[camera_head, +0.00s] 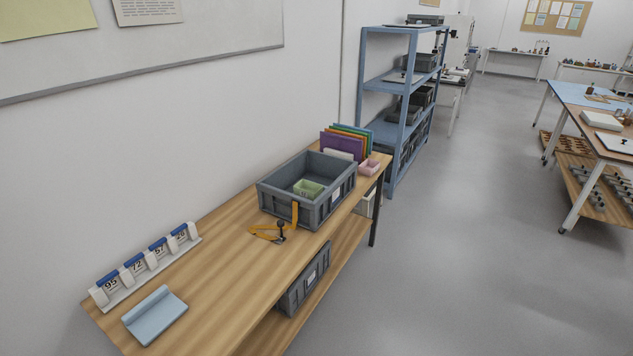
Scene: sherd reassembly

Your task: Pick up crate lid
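A grey open-topped crate (322,212) stands on the wooden table against the left wall. A small green box (308,188) is inside it. No lid lies on this crate, and I cannot make out a separate crate lid anywhere in the view. A second grey crate (306,280) sits on the lower shelf under the tabletop, and the tabletop partly hides it. Neither of my grippers shows in the head view.
An orange tool (265,234) lies before the crate, with a light-blue folded item (155,315) and numbered cards (147,266) nearer. Colored folders (343,145) and a pink box (369,166) stand behind. A blue shelf rack (408,110) lies beyond. The floor right of the table is clear.

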